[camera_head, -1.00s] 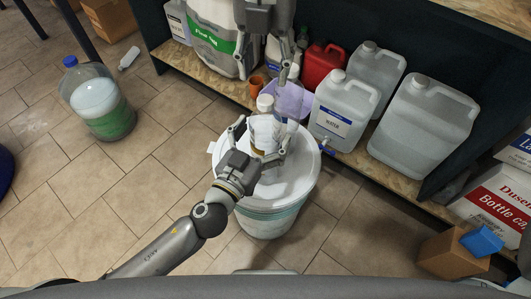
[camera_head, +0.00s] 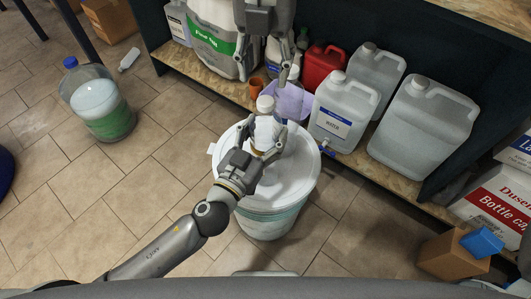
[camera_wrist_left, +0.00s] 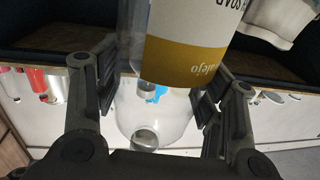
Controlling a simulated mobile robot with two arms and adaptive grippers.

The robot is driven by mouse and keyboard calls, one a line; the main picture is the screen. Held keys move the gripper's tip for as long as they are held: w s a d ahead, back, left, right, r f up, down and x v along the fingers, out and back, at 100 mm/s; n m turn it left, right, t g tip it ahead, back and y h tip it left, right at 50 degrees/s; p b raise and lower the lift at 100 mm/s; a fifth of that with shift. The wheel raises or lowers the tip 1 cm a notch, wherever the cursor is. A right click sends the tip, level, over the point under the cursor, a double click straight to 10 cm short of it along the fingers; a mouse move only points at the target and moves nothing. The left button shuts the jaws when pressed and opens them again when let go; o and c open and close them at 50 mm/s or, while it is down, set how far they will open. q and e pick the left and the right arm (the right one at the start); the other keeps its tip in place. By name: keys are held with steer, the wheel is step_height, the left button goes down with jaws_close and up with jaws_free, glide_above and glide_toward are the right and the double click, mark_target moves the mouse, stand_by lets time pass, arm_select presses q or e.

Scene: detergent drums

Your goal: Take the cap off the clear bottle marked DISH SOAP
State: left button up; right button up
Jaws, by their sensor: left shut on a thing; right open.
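The clear DISH SOAP bottle (camera_head: 264,133) stands upright on the lid of a white drum, with its white cap (camera_head: 265,104) on top. My left gripper (camera_head: 262,141) is shut on the bottle's body, one finger on each side. In the left wrist view the bottle's white and ochre label (camera_wrist_left: 185,45) shows upside down between the fingers (camera_wrist_left: 155,90), with "SOAP" partly cut off. My right gripper (camera_head: 266,72) is open and empty, pointing down above and behind the cap.
The white drum (camera_head: 300,182) stands on the tiled floor. Behind it a low shelf (camera_head: 350,155) holds a purple tub (camera_head: 293,101), a WATER jug (camera_head: 343,108), a red canister (camera_head: 322,66) and clear jugs. A large bottle (camera_head: 98,100) stands at left. Floor left of the drum is clear.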

mark_target(266, 101)
arm_select(q)
jaws_close()
arm_select(e)
steer(key=shift+m, duration=0.3)
steer(key=m, duration=0.9)
steer(key=shift+m, duration=0.4)
steer(key=m, duration=0.3)
steer(key=shift+f, duration=4.05)
steer(key=shift+c, duration=0.4)
